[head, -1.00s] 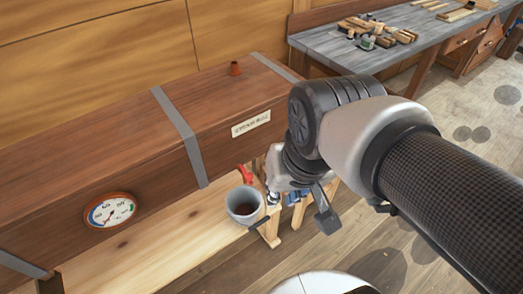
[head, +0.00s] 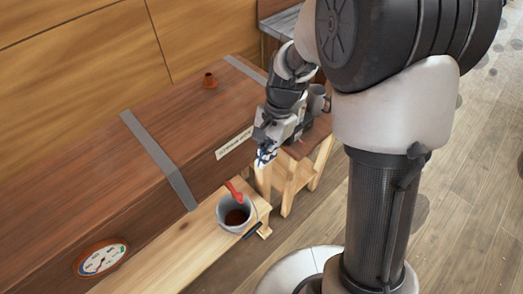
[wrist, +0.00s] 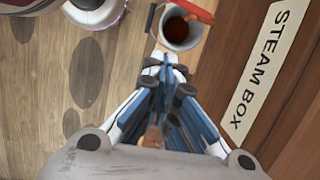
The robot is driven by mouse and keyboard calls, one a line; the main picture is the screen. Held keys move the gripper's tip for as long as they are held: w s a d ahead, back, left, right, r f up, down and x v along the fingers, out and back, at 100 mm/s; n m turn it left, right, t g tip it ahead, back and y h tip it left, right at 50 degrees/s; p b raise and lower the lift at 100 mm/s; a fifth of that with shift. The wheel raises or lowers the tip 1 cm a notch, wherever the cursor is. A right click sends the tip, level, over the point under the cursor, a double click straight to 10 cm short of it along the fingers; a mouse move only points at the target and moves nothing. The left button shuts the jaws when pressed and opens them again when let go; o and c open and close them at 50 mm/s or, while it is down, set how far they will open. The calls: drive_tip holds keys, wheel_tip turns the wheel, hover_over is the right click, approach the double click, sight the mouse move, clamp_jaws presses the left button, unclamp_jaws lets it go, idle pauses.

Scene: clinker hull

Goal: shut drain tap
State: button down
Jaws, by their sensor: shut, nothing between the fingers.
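The drain tap shows as a red lever (head: 233,192) low at the front side of the steam box (head: 150,200), just above a grey bucket (head: 226,218) holding dark liquid. The lever slants down toward the bucket. In the wrist view the bucket (wrist: 174,41) is at the top, with a red strip (wrist: 196,10) across its far side, probably the lever. My gripper (head: 264,158) is shut and empty, pointing down, above and to the right of the tap and apart from it. Its blue-padded fingers meet in the wrist view (wrist: 164,72). The tap's body is hidden.
The bucket stands on a pale wooden plank (head: 165,262). The floor at right is open.

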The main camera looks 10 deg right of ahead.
sight(234, 190)
drive_tip(key=s+a+f+b, duration=0.3)
drive_tip(key=a+f, duration=0.1)
drive_tip(key=f, duration=0.3)
drive_tip(key=shift+s+a, duration=0.3)
drive_tip(key=shift+a, duration=0.05)
